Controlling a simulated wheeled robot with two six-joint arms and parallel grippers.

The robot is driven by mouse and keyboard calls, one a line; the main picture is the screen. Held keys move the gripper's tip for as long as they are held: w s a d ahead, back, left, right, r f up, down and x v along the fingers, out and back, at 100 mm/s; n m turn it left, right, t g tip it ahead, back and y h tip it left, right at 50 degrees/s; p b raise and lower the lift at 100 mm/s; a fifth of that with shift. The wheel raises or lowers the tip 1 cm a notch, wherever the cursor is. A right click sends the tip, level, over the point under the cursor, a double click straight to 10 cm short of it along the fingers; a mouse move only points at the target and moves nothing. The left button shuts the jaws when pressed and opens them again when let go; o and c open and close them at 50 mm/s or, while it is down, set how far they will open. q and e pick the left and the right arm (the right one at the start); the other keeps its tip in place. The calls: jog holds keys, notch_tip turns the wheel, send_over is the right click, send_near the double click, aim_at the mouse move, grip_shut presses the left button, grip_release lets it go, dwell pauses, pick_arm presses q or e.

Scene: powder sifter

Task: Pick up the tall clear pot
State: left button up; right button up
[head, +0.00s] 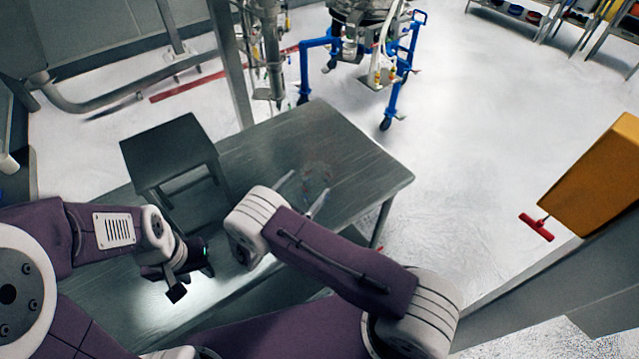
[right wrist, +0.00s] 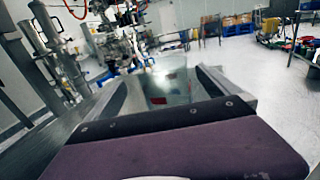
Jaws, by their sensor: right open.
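The tall clear pot (head: 319,174) stands on the grey metal table (head: 350,150), near its right end. It is see-through, with small red marks, and its outline is faint. My right gripper (head: 302,190) is open, with its fingers pointing at the pot. In the right wrist view the clear pot (right wrist: 168,84) shows ahead, between the two fingers of my right gripper (right wrist: 158,80). I cannot tell whether the fingers touch it. My left gripper (head: 185,278) is over the table's left front part, apart from the pot; its jaws are not clear.
A dark raised stand (head: 168,150) is on the table's left part. A steel post (head: 230,70) rises behind the table. A blue wheeled frame (head: 395,85) with machinery stands beyond. A yellow box (head: 598,175) is at the right.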

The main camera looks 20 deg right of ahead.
aim_at(324, 167)
jog(key=shift+w+d+r, duration=0.25)
jog(key=shift+d+r, duration=0.1)
jog(key=shift+d, duration=0.1)
jog(key=x, duration=0.1)
jog(key=p+x, duration=0.1)
jog(key=x, duration=0.1)
jog(key=shift+d+f, duration=0.1)
jog(key=shift+f, duration=0.3)
jog(key=p+x, duration=0.2)
jog(key=shift+w+d+r, duration=0.15)
jog(key=shift+w+d, duration=0.05)
jog(key=shift+d, duration=0.15)
jog(key=shift+w+d, duration=0.35)
jog(key=shift+w+d+f, duration=0.15)
jog(key=shift+f, duration=0.05)
pick_arm(q)
notch_tip(324, 167, up, 4)
jog(key=shift+w+d+f, duration=0.15)
jog(key=shift+f, duration=0.05)
pick_arm(e)
jog(key=c, duration=1.8)
